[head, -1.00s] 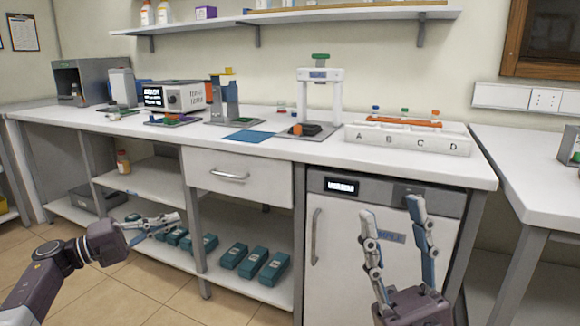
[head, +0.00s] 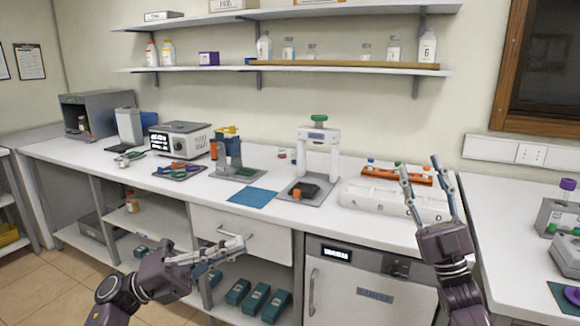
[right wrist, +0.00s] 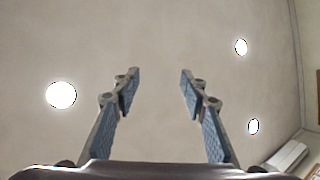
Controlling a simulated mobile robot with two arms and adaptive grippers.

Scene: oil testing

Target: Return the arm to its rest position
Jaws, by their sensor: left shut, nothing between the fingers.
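My left gripper (head: 240,246) is shut and empty. It points right, in front of the drawer below the counter in the head view. My right gripper (head: 420,168) is open and empty. It points upward in the head view and overlaps the white lettered rack (head: 372,200) on the counter, covering part of it.
The counter holds a white press-like stand (head: 318,160), a blue mat (head: 252,197), a display instrument (head: 180,140) and a yellow-topped device (head: 228,152). Teal boxes (head: 257,298) lie on the low shelf. A second table (head: 505,215) stands at the right.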

